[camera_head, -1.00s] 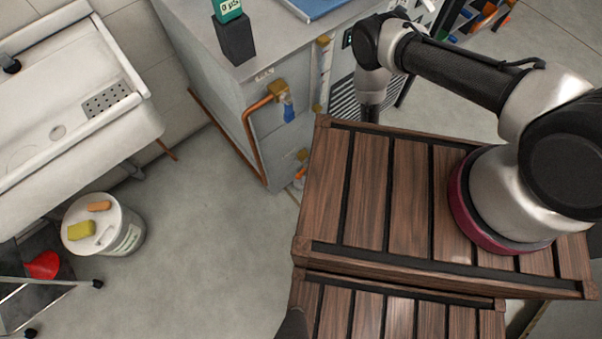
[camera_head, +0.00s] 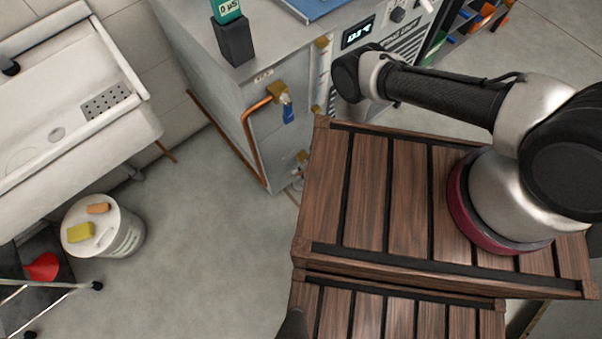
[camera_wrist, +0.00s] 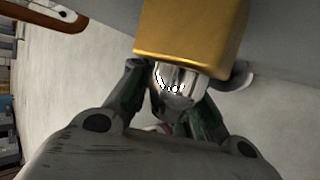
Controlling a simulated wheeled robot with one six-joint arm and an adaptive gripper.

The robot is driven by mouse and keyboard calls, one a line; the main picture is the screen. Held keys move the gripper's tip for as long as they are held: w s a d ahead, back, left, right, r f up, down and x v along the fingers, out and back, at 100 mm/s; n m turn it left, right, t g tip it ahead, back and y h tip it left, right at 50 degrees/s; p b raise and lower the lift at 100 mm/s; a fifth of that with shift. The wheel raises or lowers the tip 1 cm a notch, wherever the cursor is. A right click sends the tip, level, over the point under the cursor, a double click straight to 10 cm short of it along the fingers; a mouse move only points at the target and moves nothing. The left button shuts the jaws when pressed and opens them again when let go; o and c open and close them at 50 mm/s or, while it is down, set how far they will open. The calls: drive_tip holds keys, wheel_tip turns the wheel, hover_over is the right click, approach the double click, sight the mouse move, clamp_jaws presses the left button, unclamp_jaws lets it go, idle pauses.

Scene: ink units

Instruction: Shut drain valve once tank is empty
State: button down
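The lower valve on the cabinet side shows in the head view as a small brass fitting (camera_head: 301,157), partly hidden by the wooden crate. In the wrist view its brass body (camera_wrist: 192,38) is large and close, with a shiny metal part (camera_wrist: 180,82) below it. My gripper (camera_wrist: 168,92) is right at this valve, with a dark green finger on each side of the shiny part. The fingers stand apart; whether they press on anything is unclear. The valve's lever is not clearly visible. The head view does not show the gripper, and the tank's inside is hidden.
Higher on the cabinet (camera_head: 215,90) is a brass valve with a blue handle (camera_head: 288,112) and a copper pipe (camera_head: 248,135). The slatted wooden crate (camera_head: 365,190) stands close to the valve. A sink (camera_head: 75,85) and white bucket (camera_head: 120,235) are left; the floor between is clear.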

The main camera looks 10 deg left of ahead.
drive_tip(key=shift+s+a+r+g+y, duration=0.2)
drive_tip(key=shift+r+g+y, duration=0.1)
drive_tip(key=shift+g+y, duration=0.1)
drive_tip(key=c, duration=1.3)
unclamp_jaws()
drive_tip(key=shift+d, duration=0.1)
drive_tip(key=v, duration=1.2)
